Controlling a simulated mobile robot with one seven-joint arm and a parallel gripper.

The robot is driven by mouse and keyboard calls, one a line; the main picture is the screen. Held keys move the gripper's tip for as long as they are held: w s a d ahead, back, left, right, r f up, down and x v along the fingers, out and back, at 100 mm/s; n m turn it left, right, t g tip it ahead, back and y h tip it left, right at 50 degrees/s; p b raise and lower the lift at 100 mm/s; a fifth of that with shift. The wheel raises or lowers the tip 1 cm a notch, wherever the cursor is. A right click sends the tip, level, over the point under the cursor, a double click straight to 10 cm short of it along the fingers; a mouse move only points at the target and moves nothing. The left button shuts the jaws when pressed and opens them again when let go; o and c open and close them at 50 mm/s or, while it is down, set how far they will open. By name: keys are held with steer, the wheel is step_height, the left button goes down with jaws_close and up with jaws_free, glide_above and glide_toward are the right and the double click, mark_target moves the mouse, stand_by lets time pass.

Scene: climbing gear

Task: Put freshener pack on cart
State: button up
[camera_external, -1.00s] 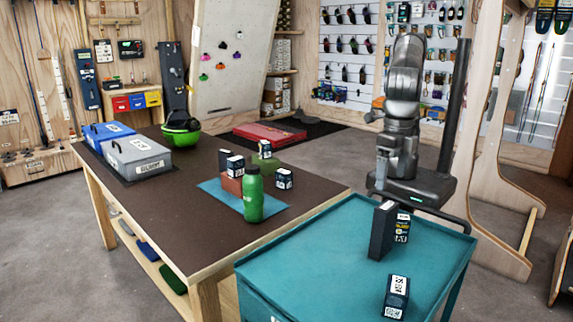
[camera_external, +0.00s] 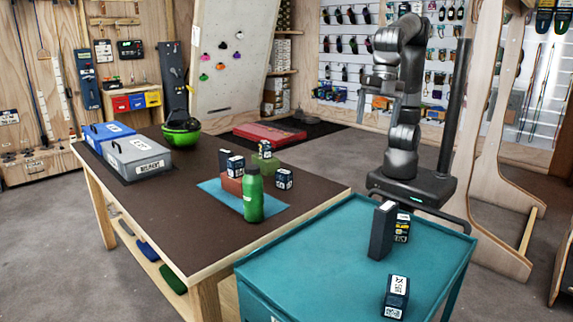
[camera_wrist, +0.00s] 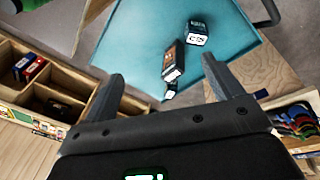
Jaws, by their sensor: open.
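Several small dark packs with white labels are in view, and I cannot tell which is the freshener pack. On the table, one pack (camera_external: 235,166) sits on a red block, another (camera_external: 265,149) on a green block, and a third (camera_external: 284,179) beside the blue mat. The teal cart (camera_external: 330,255) bears a tall dark box (camera_external: 382,230), a yellow-labelled box (camera_external: 402,228) and a dark pack (camera_external: 396,297) near its front. My gripper (camera_external: 376,104) is raised behind the cart, open and empty. In the wrist view its fingers (camera_wrist: 164,86) are apart, with the cart (camera_wrist: 135,50) below.
The cart's left half is clear. A dark upright post (camera_external: 456,120) stands right of my arm.

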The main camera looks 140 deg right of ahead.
steer(key=s+d+f+m+t, duration=0.1)
steer(key=s+d+f+m, duration=0.1)
steer(key=s, duration=0.5)
steer(key=s+d+f+m+t, duration=0.1)
steer(key=s+d+m, duration=0.4)
steer(key=s, duration=0.2)
steer(key=s+d+f+m+t, duration=0.1)
steer(key=s+d+f+m, duration=0.1)
steer(key=s, duration=0.5)
steer(key=shift+s+d+f+m, duration=0.35)
steer(key=shift+d+m, duration=0.4)
steer(key=shift+m, duration=0.15)
